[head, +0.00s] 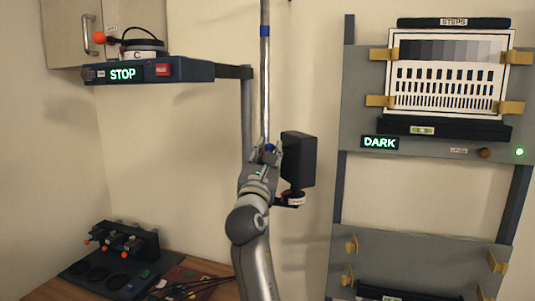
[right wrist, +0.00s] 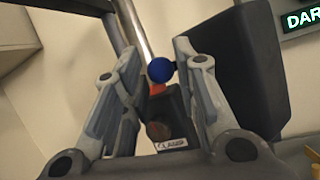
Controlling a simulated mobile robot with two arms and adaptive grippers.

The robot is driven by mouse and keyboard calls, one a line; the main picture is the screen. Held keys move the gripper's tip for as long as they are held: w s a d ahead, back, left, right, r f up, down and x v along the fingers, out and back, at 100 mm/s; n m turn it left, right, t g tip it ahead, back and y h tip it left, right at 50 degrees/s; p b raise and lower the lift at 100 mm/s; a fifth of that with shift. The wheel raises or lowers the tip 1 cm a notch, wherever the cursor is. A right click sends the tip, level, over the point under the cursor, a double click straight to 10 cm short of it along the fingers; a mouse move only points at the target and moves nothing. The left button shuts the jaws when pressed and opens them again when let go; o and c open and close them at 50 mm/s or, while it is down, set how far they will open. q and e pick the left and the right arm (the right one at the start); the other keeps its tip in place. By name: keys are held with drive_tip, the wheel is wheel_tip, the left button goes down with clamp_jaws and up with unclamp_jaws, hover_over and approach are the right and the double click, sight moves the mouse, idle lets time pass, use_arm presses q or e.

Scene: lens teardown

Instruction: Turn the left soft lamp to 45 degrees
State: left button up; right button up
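The soft lamp is a dark box-shaped head (head: 298,160) beside a vertical metal pole (head: 265,85). It also shows at the right of the right wrist view (right wrist: 247,70). A small white-labelled part (head: 293,200) is below it. My right gripper (head: 268,148) is at the pole, just left of the lamp head. In the right wrist view its fingers are spread, with a blue round knob (right wrist: 160,70) between the tips. The knob appears nearer the right-hand finger; contact cannot be told. The lamp's angle is not readable. My left gripper is not in view.
A shelf (head: 200,72) reading STOP juts out at upper left. A panel reading DARK (head: 350,140) with a test chart (head: 445,60) stands at right. A rack with dark round slots (head: 118,270) sits on the table at lower left.

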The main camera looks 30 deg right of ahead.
drive_tip(key=shift+o, duration=1)
drive_tip(key=shift+d, duration=0.1)
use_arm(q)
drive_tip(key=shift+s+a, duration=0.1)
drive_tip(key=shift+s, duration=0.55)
use_arm(e)
drive_tip(key=shift+s, duration=0.1)
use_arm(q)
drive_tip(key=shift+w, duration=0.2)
use_arm(e)
drive_tip(key=v, duration=1.2)
